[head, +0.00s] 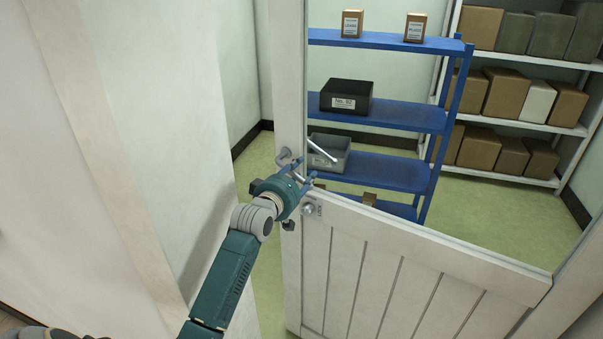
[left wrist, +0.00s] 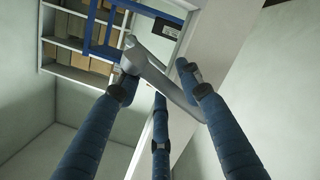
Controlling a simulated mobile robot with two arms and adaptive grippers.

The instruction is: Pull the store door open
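The white store door (head: 372,262) has a planked lower half and a window-like upper part, through which shelves show. It stands ajar, with green floor visible past its left edge. A grey lever handle (left wrist: 160,78) crosses diagonally between the fingers in the left wrist view. My left gripper (head: 303,178) is at the door's left stile by the handle, partly covering it in the head view. Its blue fingers (left wrist: 158,80) are spread apart around the handle, and I see no firm closing on it. A round metal lock (head: 308,209) sits just below. My right gripper is out of view.
A white wall (head: 165,110) stands close on the left of my left arm. Behind the door are a blue shelf unit (head: 390,115) with bins and a white rack (head: 520,127) with boxes. Green floor (head: 480,205) behind the door is open.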

